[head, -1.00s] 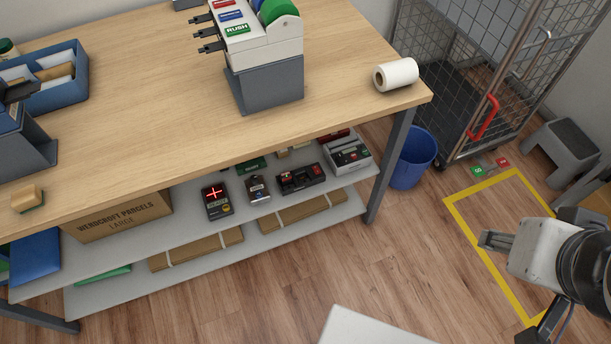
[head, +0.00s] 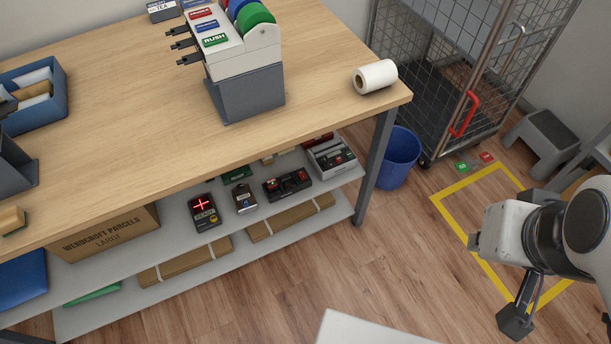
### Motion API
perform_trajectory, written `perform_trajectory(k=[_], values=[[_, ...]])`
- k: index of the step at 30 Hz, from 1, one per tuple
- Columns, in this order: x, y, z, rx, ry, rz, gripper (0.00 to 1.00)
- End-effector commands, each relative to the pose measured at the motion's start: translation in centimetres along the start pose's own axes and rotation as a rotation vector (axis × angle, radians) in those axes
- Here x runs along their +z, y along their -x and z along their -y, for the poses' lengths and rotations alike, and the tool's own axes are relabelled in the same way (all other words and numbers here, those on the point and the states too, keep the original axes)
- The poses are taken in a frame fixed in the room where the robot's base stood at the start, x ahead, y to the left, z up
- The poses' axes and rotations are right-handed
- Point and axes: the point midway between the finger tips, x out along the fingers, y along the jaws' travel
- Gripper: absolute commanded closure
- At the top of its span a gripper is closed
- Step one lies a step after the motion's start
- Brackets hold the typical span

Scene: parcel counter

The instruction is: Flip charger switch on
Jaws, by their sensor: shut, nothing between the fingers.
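Several small devices stand on the shelf under the counter. One is a dark unit with a lit red cross (head: 204,207), one a small grey unit with a dark face (head: 244,198), one a black unit with red parts (head: 288,184), and one a larger pale grey unit with a dark panel (head: 332,157). I cannot tell which is the charger, and no switch position can be read. My gripper (head: 474,241) is at the right, over the floor, well apart from the shelf. It is shut and empty, its fingers mostly hidden by its white body.
The wooden counter top (head: 130,120) overhangs the shelf, and its grey leg (head: 374,165) stands at the shelf's right end. A blue bin (head: 399,160) and a wire cage trolley (head: 455,75) stand beyond. The floor (head: 400,260) before the shelf is mostly clear.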

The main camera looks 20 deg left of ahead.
Motion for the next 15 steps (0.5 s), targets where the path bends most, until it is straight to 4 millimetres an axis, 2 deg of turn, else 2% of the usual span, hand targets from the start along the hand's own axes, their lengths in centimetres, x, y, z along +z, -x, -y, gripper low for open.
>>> perform_trajectory(k=[15], values=[[-0.6, -4.0, 1.5, -0.013, 0.073, 0.174, 1.00]])
